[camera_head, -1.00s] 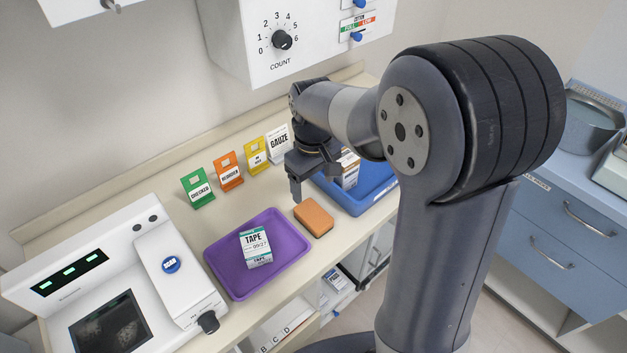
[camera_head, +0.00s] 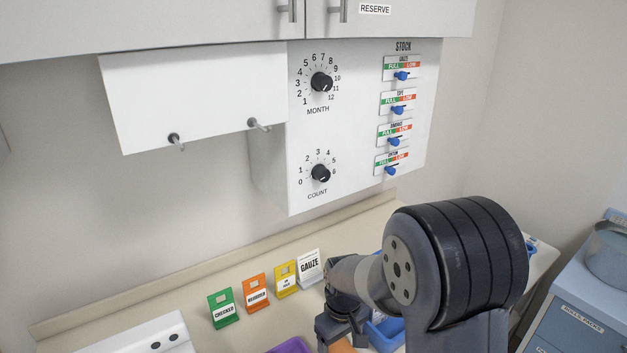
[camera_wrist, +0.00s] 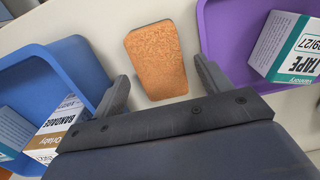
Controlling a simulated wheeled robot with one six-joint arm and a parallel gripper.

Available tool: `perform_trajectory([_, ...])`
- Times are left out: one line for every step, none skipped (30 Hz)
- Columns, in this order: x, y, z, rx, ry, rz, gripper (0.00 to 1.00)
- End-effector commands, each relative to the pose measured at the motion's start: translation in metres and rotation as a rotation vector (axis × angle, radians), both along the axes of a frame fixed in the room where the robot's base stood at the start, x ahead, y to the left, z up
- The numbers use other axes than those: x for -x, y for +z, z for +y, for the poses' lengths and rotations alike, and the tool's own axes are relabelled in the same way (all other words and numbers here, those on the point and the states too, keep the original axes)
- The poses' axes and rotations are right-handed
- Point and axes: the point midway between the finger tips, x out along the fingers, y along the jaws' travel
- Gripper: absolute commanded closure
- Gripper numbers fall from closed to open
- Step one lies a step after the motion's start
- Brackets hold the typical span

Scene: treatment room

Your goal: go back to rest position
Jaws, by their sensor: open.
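My gripper (camera_wrist: 163,88) is open and empty above the counter. Both fingers show in the wrist view, spread apart. An orange-brown sponge (camera_wrist: 155,60) lies on the counter ahead of the gap between them, not held. In the head view my gripper (camera_head: 338,330) hangs at the bottom edge, with a bit of the sponge (camera_head: 342,346) showing beside it. My arm hides part of the counter there.
A blue tray (camera_wrist: 75,58) holding a bandage box (camera_wrist: 58,125) lies left in the wrist view. A purple tray (camera_wrist: 222,45) with a tape box (camera_wrist: 292,48) lies right. Standing cards, including the gauze card (camera_head: 310,267), line the counter's back below the dial panel (camera_head: 352,130).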

Motion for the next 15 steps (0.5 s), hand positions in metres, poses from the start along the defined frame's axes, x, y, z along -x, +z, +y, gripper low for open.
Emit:
perform_trajectory([0.000,-0.009,0.000,0.001,0.000,0.004,0.27])
perform_trajectory([0.001,-0.014,0.000,0.001,0.000,0.004,0.27])
perform_trajectory([0.001,-0.021,0.000,0.001,0.000,0.004,0.27])
perform_trajectory([0.001,-0.025,0.000,0.001,0.000,0.004,0.27])
perform_trajectory([0.001,-0.030,0.000,0.001,0.000,0.004,0.27])
perform_trajectory([0.001,-0.039,0.000,0.000,0.000,0.002,0.27])
perform_trajectory([0.000,-0.027,0.000,-0.001,0.000,-0.001,0.27])
perform_trajectory([-0.001,-0.024,0.000,-0.001,0.000,-0.003,0.27])
perform_trajectory([-0.001,-0.021,0.000,-0.001,0.000,-0.004,0.27])
perform_trajectory([-0.001,-0.019,0.000,-0.001,0.000,-0.004,0.27])
perform_trajectory([-0.001,-0.017,0.000,-0.001,0.000,-0.003,0.27])
perform_trajectory([-0.001,-0.015,0.000,-0.001,0.000,-0.003,0.27])
perform_trajectory([-0.001,-0.013,0.000,-0.001,0.000,-0.003,0.27])
perform_trajectory([-0.001,-0.012,0.000,0.000,0.000,-0.002,0.27])
perform_trajectory([-0.001,-0.011,0.000,0.000,0.000,-0.002,0.27])
